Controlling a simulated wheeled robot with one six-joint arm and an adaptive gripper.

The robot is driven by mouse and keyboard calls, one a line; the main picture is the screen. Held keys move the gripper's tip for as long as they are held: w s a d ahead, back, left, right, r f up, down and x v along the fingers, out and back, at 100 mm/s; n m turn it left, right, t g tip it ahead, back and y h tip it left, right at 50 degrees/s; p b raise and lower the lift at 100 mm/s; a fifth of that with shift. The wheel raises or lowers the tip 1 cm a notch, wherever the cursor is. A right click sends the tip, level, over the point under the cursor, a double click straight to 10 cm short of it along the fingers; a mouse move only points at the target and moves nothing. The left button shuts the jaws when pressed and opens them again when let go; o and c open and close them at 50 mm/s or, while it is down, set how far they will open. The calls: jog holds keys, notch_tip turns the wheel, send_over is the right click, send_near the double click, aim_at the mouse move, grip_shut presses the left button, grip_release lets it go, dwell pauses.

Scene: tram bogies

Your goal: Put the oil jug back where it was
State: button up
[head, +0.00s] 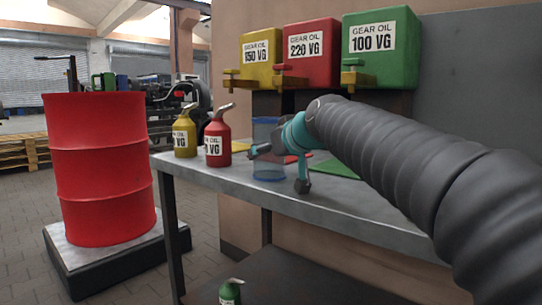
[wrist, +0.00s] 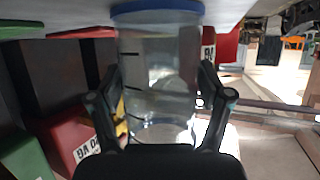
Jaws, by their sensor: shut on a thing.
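My gripper (head: 278,168) is shut on a clear cylindrical container (head: 268,160) with a blue ring at its lower end. The container is upright at the table's front part; I cannot tell whether it touches the top. In the wrist view, which looks upside down, the fingers (wrist: 160,85) lie on both sides of the clear container (wrist: 160,60), with dark marks on its wall. A yellow oil jug (head: 184,137) and a red oil jug (head: 217,142) stand on the table at left. A green jug (head: 230,292) shows partly below, at the bottom edge.
Yellow (head: 260,58), red (head: 310,55) and green (head: 380,45) gear oil tanks with taps stand behind the table (head: 225,172). A green mat (head: 335,169) lies on the tabletop, right of my gripper. A red drum (head: 100,170) stands at left.

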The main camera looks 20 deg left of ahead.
jog(key=shift+f, duration=0.15)
jog(key=o, duration=1.3)
jog(key=shift+r, duration=0.2)
jog(key=shift+s+d+r, duration=0.1)
jog(key=shift+d, duration=0.05)
jog(key=v, duration=1.1)
jog(key=shift+s+d, duration=0.2)
jog(key=shift+s, duration=0.1)
